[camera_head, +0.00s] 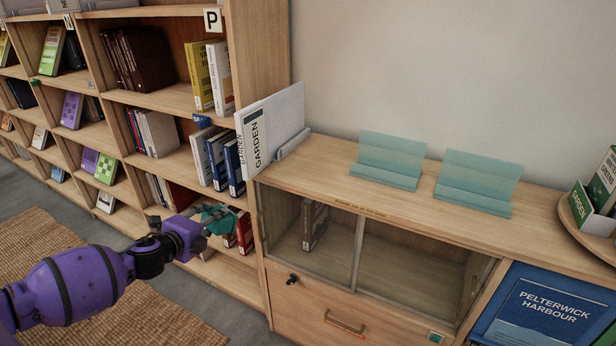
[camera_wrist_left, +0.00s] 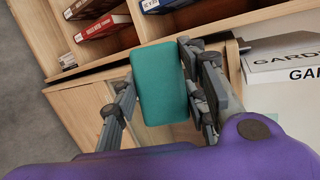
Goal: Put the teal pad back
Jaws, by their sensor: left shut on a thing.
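My left gripper (camera_head: 207,222) is shut on the teal pad (camera_head: 219,213) in front of the lower shelves of the bookcase. In the left wrist view the teal pad (camera_wrist_left: 162,85) is a rounded block between the fingers, its broad face showing. In the head view the gripper hides part of it. My right gripper is not in view.
A wooden bookcase (camera_head: 265,50) full of books stands at the left. The low cabinet (camera_head: 340,147) has glass sliding doors (camera_head: 305,225) and carries two clear teal stands (camera_head: 390,160) and a GARDEN binder (camera_head: 272,125). A small teal square (camera_head: 436,337) is on the cabinet's lower front.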

